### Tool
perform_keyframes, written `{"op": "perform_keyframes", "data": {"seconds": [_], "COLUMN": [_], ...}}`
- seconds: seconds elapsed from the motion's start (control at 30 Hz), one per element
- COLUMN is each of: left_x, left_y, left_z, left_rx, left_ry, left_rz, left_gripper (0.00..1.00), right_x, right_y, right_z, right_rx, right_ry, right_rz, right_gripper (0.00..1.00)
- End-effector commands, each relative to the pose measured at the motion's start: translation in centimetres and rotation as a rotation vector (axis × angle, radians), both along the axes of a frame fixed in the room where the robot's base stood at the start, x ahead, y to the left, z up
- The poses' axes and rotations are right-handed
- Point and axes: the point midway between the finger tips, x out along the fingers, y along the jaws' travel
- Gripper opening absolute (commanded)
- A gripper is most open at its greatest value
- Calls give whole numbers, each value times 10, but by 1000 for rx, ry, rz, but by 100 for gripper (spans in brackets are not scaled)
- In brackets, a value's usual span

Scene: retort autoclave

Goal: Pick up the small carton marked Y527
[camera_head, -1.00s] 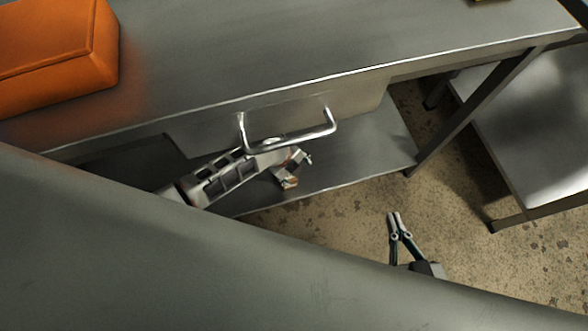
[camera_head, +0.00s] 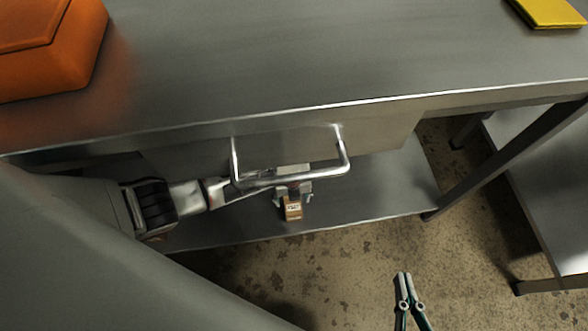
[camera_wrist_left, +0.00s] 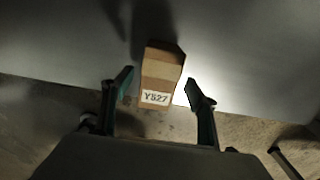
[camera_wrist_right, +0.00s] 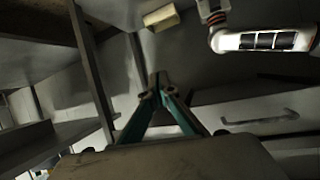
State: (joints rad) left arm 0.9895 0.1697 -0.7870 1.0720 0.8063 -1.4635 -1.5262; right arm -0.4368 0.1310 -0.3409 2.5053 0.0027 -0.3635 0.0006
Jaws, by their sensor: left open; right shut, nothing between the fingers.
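The small brown carton (camera_head: 292,211) marked Y527 stands on the lower shelf (camera_head: 370,195) of the metal table, near its front edge. In the left wrist view the carton (camera_wrist_left: 162,70) shows its white Y527 label facing me. My left gripper (camera_head: 293,193) is open; its two fingers (camera_wrist_left: 159,84) lie on either side of the carton in the left wrist view, with gaps visible beside it. The drawer handle partly hides this gripper in the head view. My right gripper (camera_head: 404,276) is shut and empty, over the floor to the right.
A bent metal handle (camera_head: 345,160) juts from the drawer front above my left wrist. The tabletop holds an orange case (camera_head: 50,50) at left and a yellow object (camera_head: 548,11) at right. A table leg (camera_head: 500,155) stands right of the shelf.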

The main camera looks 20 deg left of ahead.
Motion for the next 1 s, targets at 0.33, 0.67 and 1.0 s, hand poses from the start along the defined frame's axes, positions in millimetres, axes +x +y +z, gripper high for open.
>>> {"op": "perform_keyframes", "data": {"seconds": [0.33,0.67,1.0], "left_x": [-3,-2,-2], "left_y": [0,0,0], "left_z": [-30,-30,-26], "left_rx": [0,0,0], "left_ry": [4,4,2], "left_rz": [0,0,0], "left_gripper": [58,9,9], "right_x": [-8,-7,-5], "right_y": [21,21,20], "right_z": [-7,-6,-3], "right_rx": [153,150,139], "right_ry": [37,36,27], "right_rz": [-37,-36,-34], "right_gripper": [0,0,0]}}
